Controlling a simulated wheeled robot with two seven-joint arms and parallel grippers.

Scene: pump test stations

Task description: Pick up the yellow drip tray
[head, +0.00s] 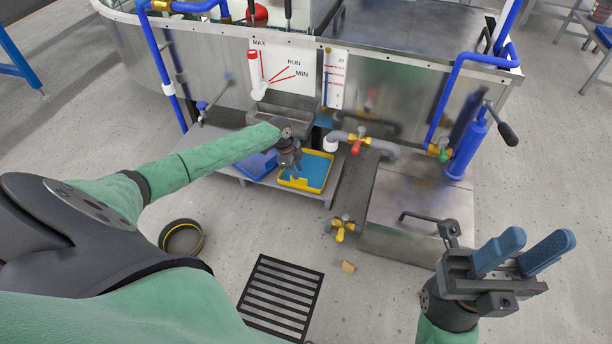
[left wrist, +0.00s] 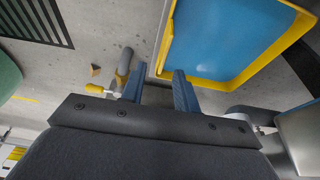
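The yellow drip tray (head: 303,186), with a blue inside, sits on a low grey shelf under the tank. My left gripper (head: 291,170) is over the tray's left part in the head view, where the wrist partly hides it. In the left wrist view, the left gripper (left wrist: 158,88) is open, with its blue fingers apart. The tray's yellow rim (left wrist: 164,50) shows between the fingers there, with one finger on the outer side and one over the blue inside. Contact cannot be told. My right gripper (head: 540,240) is open and empty at the lower right.
A blue tray (head: 254,168) stands left of the yellow one on the shelf (head: 325,196). A grey pipe with a red-handled valve (head: 357,145) runs to the right. A metal box (head: 415,210), a loose yellow valve (head: 341,229) and a floor grate (head: 281,295) are nearby.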

